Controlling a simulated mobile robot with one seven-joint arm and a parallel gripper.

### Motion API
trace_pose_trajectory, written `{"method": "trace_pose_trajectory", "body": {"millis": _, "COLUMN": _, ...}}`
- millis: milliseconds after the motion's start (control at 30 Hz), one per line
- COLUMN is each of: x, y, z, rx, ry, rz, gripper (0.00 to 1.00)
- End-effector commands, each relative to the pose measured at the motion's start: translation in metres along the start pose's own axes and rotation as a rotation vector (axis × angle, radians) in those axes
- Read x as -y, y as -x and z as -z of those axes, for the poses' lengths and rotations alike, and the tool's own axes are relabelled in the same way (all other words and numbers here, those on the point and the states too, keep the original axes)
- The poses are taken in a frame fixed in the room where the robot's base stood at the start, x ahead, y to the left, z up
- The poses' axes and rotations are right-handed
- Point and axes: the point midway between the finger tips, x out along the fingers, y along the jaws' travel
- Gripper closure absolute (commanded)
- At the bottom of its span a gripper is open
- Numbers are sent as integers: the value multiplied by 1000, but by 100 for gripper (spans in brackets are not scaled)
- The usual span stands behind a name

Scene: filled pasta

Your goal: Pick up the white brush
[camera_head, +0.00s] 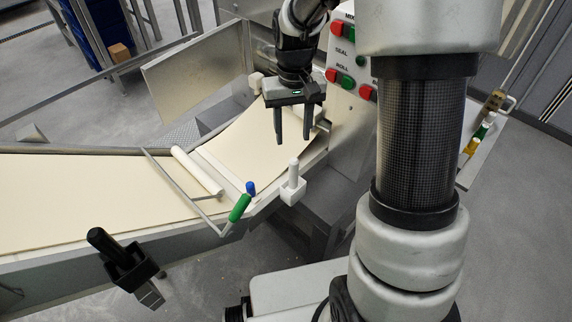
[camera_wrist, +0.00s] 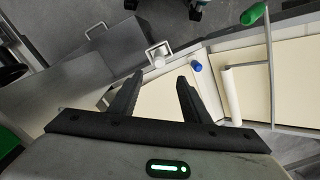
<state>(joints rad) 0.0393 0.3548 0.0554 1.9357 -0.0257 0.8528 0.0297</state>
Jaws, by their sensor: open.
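No brush with visible bristles stands out. A white upright handle on a square white block (camera_head: 292,183) is at the near edge of the pasta line, below my gripper in the head view. A white block-like piece (camera_wrist: 158,54) shows ahead of the fingers in the wrist view. Small white, green and yellow handles (camera_head: 480,132) sit at the right edge of the machine; I cannot tell whether one is the brush. My gripper (camera_head: 293,141) is open and empty above the dough sheet, fingers pointing down. It also shows in the wrist view (camera_wrist: 158,78).
A pale dough sheet (camera_head: 70,195) runs along the line. A white roller (camera_head: 197,170), a green-handled lever (camera_head: 240,208) and a blue knob (camera_head: 251,187) are left of the white block. A black clamp handle (camera_head: 110,245) is at the front.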

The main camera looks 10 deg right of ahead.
Motion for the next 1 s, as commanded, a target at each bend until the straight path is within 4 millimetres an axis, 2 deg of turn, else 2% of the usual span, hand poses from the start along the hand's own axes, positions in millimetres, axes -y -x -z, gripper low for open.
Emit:
{"method": "trace_pose_trajectory", "body": {"millis": 33, "x": 0, "y": -16, "z": -1, "rx": 4, "ry": 0, "rz": 0, "gripper": 57}}
{"method": "trace_pose_trajectory", "body": {"millis": 300, "x": 0, "y": -73, "z": -1, "rx": 3, "ry": 0, "rz": 0, "gripper": 57}}
{"method": "trace_pose_trajectory", "body": {"millis": 433, "x": 0, "y": -90, "z": -1, "rx": 1, "ry": 0, "rz": 0, "gripper": 57}}
{"method": "trace_pose_trajectory", "body": {"millis": 733, "x": -1, "y": -109, "z": -3, "rx": 2, "ry": 0, "rz": 0, "gripper": 57}}
{"method": "trace_pose_trajectory", "body": {"millis": 1000, "x": -3, "y": -147, "z": -7, "rx": 1, "ry": 1, "rz": 0, "gripper": 57}}
